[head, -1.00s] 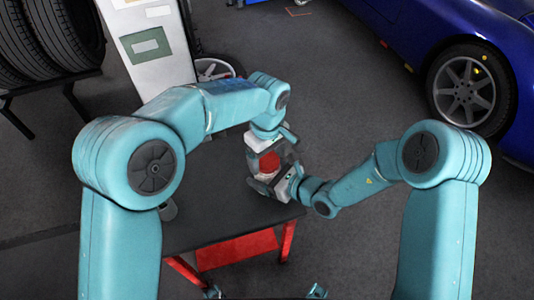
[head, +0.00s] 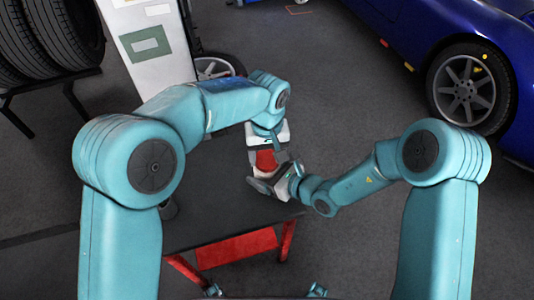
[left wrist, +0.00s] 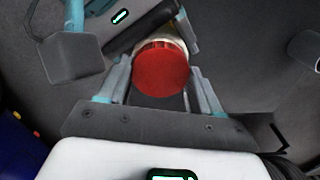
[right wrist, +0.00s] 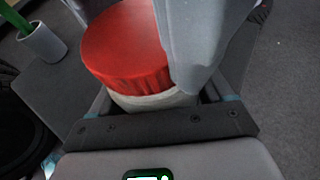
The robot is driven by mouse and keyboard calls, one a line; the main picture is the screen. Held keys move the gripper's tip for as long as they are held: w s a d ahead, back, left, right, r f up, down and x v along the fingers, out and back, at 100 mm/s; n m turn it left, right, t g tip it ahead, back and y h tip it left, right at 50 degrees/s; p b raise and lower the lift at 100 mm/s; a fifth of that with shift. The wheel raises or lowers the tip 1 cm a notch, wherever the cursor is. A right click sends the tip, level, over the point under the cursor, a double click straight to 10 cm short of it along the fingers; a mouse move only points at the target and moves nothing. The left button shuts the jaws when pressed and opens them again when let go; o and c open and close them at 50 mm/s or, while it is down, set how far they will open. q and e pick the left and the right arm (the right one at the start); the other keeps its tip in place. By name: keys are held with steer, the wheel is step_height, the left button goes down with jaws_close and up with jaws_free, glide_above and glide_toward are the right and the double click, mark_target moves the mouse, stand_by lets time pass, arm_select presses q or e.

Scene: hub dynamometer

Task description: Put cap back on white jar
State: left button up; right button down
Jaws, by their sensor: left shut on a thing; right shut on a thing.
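The white jar (right wrist: 150,101) is upright in my right gripper (right wrist: 155,105), which is shut on it. The red cap (right wrist: 125,45) sits over the jar's top, and no gap shows between them; I cannot tell how tight it is. In the head view the cap (head: 265,160) is between the two grippers, with the jar mostly hidden. My left gripper (head: 268,146) comes from above and is shut on the cap. In the left wrist view the cap (left wrist: 161,72) lies between its fingers, with a pale strip of jar behind it.
The dark table top (head: 220,200) with a red frame (head: 238,249) lies below the grippers. A grey cup (right wrist: 41,42) with something green stands on it. A white cabinet (head: 150,45), tyres (head: 55,40) and a blue car (head: 480,40) stand farther off.

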arm_select(q)
steer(key=o, duration=1.2)
steer(key=shift+r, duration=0.15)
steer(key=shift+r, duration=2.15)
steer(key=shift+c, duration=0.5)
steer(key=shift+r+n, duration=0.5)
steer(key=shift+n, duration=0.4)
step_height(320, 180, up, 2)
steer(key=n, duration=0.4)
steer(key=shift+r+n, duration=0.25)
steer(key=shift+n, duration=0.15)
